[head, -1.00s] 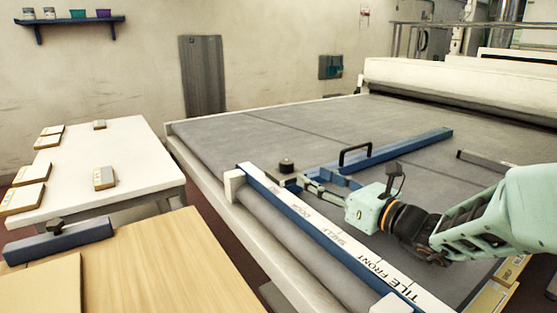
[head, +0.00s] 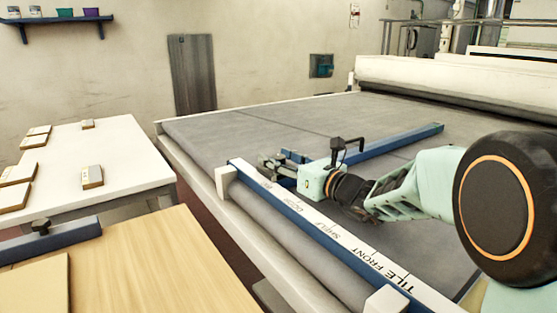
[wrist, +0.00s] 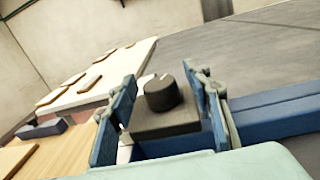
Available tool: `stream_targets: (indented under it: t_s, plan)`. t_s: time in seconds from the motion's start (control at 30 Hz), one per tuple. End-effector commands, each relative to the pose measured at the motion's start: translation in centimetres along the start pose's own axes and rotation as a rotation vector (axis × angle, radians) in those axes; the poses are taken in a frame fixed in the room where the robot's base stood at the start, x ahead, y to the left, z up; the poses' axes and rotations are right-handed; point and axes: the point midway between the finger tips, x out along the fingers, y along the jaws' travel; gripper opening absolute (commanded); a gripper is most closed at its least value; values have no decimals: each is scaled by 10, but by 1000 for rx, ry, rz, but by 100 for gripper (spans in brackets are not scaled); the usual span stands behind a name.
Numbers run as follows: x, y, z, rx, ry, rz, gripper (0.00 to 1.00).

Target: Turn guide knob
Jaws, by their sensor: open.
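The guide knob (wrist: 160,94) is a dark round knob on a dark square block. In the wrist view it stands between the two fingers of my open gripper (head: 270,163), with a finger on either side; whether either finger touches it I cannot tell. In the head view my gripper is low over the near left end of the blue guide bar (head: 398,146), and it hides the knob. The guide bar lies across the grey belt (head: 235,130) and also shows at the right in the wrist view (wrist: 275,115).
A blue-and-white labelled rail (head: 300,222) runs along the belt's front edge, close under my gripper. A white table (head: 125,150) with several small tiles stands left. A wooden table (head: 150,270) in front holds a blue bar with a dark knob (head: 41,226). A white roller housing spans the back right.

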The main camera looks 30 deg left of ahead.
Motion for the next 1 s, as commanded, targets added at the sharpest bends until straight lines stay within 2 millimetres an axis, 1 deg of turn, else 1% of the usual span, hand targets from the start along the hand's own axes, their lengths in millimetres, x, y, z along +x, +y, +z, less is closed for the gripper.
stream_targets:
  t_s: [0.2, 0.5, 0.6, 0.77, 1.0]
  plan:
    - [0, 0, 0, 0, 0, 0, 45]
    - [0, 0, 0, 0, 0, 0, 12]
    - [0, 0, 0, 0, 0, 0, 2]
    - [0, -1, 2, -1, 2, 24, 2]
    - [1, -2, 6, 0, 9, 174, 2]
